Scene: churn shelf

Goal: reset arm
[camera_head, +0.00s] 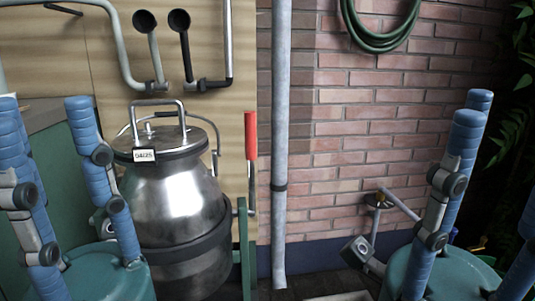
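My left gripper (43,104) is at the left edge with its blue segmented fingers pointing up and spread apart. Nothing shows between them. My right gripper (503,150) is at the right edge, also with fingers up and apart, partly cut off by the frame. It appears empty. A shiny metal churn (172,200) stands upright between the two grippers, nearer the left one. Its lid (160,143) is on, with a bar handle and a small tag. My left gripper covers the churn's lower left side in this view; I cannot tell if they touch.
A red-handled lever (251,135) stands just right of the churn. A grey vertical pipe (280,150) runs down the brick wall (365,130). A green hose (382,40) hangs above. A metal tap-like fitting (378,205) is left of my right gripper. Leaves are far right.

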